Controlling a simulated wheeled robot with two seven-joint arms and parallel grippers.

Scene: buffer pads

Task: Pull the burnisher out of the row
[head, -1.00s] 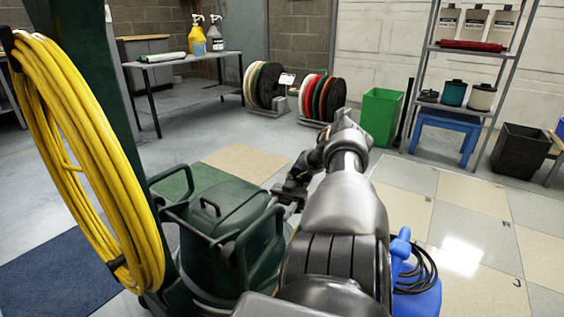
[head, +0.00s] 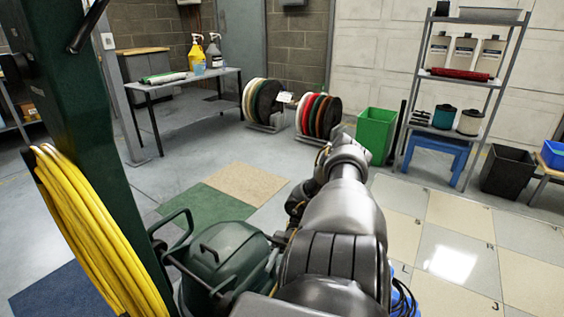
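A dark green floor machine (head: 232,252) with a domed body and bar handles stands low in the picture, left of centre. A dark green upright (head: 110,150) with a coiled yellow cable (head: 95,230) rises close on the left. I cannot tell for sure which machine is the burnisher, or whether the upright belongs to the domed body. One arm of mine, which looks like the right, reaches in from the bottom centre and bends down toward the green machine's right side. Its gripper (head: 282,238) is mostly hidden behind the arm, so its grip is unclear. My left gripper does not show.
Part of a blue machine's dark hose (head: 404,298) shows right of my arm. Beyond are a table with bottles (head: 185,80), pad racks (head: 265,102), a green bin (head: 377,133), a metal shelf (head: 465,78) and a black bin (head: 508,170). The tiled floor at right is clear.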

